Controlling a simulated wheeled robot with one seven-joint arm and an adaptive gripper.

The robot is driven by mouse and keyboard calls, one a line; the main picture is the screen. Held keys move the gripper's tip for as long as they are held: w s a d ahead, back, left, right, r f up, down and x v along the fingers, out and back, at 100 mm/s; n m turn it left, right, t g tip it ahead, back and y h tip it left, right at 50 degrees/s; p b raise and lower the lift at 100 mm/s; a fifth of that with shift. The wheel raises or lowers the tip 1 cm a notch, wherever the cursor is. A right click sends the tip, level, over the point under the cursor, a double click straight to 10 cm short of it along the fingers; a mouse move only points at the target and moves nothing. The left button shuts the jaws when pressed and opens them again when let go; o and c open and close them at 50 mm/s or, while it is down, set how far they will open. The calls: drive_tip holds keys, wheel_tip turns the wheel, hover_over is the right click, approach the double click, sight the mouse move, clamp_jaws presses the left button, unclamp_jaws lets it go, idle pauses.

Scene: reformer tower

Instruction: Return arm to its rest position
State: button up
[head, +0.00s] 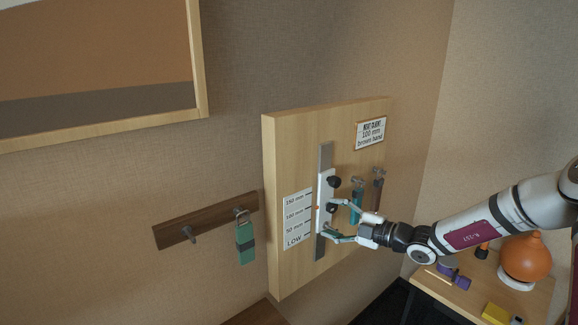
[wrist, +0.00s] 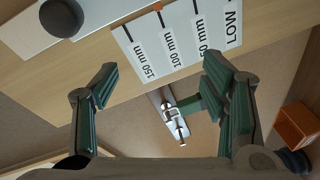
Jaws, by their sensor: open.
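My gripper (head: 332,219) is open in front of the wooden board (head: 290,150), near the lower part of the white slider (head: 325,192) with black knobs. The slider sits on a grey vertical rail (head: 326,158). Its orange pointer is near the 100 mm mark of the scale label (head: 298,218). In the wrist view my gripper (wrist: 160,80) has its two green-padded fingers wide apart, with nothing held between them. The scale label (wrist: 185,42) and a dark knob (wrist: 62,17) show beyond the fingers. Contact between fingers and slider cannot be told.
A teal strap (head: 356,205) and a brown strap (head: 378,188) hang on the board close to my gripper. A note card (head: 370,132) is above.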

drive_tip(key=s+a+r+n+g+h, duration=0.2)
drive_tip(key=s+a+r+n+g, duration=0.2)
drive_tip(key=s+n, duration=0.75)
drive_tip(key=s+a+r+n+g+h, duration=0.25)
drive_tip(key=s+a+n+g, duration=0.4)
drive_tip(key=n, duration=0.85)
drive_tip(key=s+d+r+n+t+h, duration=0.2)
drive_tip(key=s+d+r+n+h, duration=0.2)
drive_tip(key=s+n, duration=0.7)
drive_tip(key=s+d+r+n+t+h, duration=0.3)
drive_tip(key=s+d+r+n, duration=0.3)
drive_tip(key=s+d+n, duration=0.3)
drive_tip(key=shift+s+r+n+h, duration=0.35)
drive_tip(key=shift+s+n+h, duration=0.1)
drive_tip(key=shift+s+n, duration=0.65)
